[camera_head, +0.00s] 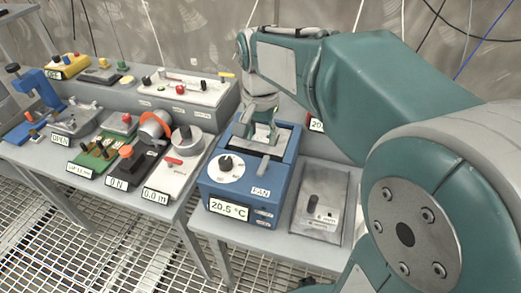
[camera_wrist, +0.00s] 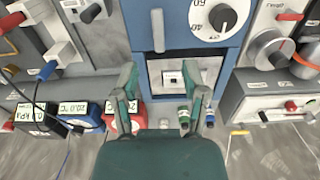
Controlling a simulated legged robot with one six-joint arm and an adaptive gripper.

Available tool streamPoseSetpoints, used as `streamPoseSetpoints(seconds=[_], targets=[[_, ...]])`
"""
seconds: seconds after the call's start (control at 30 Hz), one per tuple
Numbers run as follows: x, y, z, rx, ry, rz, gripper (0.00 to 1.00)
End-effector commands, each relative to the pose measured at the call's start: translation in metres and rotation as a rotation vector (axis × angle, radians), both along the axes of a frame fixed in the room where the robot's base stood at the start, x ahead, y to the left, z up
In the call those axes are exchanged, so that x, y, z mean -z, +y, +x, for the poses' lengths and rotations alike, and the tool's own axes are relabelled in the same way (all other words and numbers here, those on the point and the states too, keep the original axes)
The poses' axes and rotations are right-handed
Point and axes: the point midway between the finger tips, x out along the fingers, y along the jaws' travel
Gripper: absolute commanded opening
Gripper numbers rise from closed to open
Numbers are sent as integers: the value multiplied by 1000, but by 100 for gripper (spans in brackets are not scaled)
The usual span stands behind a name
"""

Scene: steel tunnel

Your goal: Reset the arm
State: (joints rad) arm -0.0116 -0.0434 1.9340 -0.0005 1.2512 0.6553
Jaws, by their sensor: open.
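My green arm reaches in from the right in the head view and bends down to my gripper (camera_head: 262,132). The gripper hangs over the top of a blue box (camera_head: 238,193) with a white dial, a FAN label and a 20.5 °C display. In the wrist view my gripper (camera_wrist: 162,100) has its two green fingers spread apart with nothing between them. The blue box (camera_wrist: 185,50) shows beyond the fingers, with its dial and a recessed metal panel (camera_wrist: 178,75). I cannot tell whether a fingertip touches the box.
A grey plate with a black knob (camera_head: 320,205) lies right of the blue box. A long white panel (camera_head: 185,88) stands behind.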

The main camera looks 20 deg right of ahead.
Motion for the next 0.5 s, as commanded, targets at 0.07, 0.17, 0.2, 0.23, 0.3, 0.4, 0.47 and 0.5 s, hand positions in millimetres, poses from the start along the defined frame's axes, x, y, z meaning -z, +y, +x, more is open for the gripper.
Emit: streamPoseSetpoints(seconds=[0.07,0.17,0.2,0.23,0.3,0.4,0.47,0.5], targets=[[-10,0,0,0,-1,0,57],[-17,0,0,0,0,0,57],[-18,0,0,0,0,0,57],[-19,0,0,0,0,0,57],[-19,0,0,0,1,0,57],[-19,0,0,0,1,0,57],[-19,0,0,0,1,0,57],[-18,0,0,0,1,0,57]])
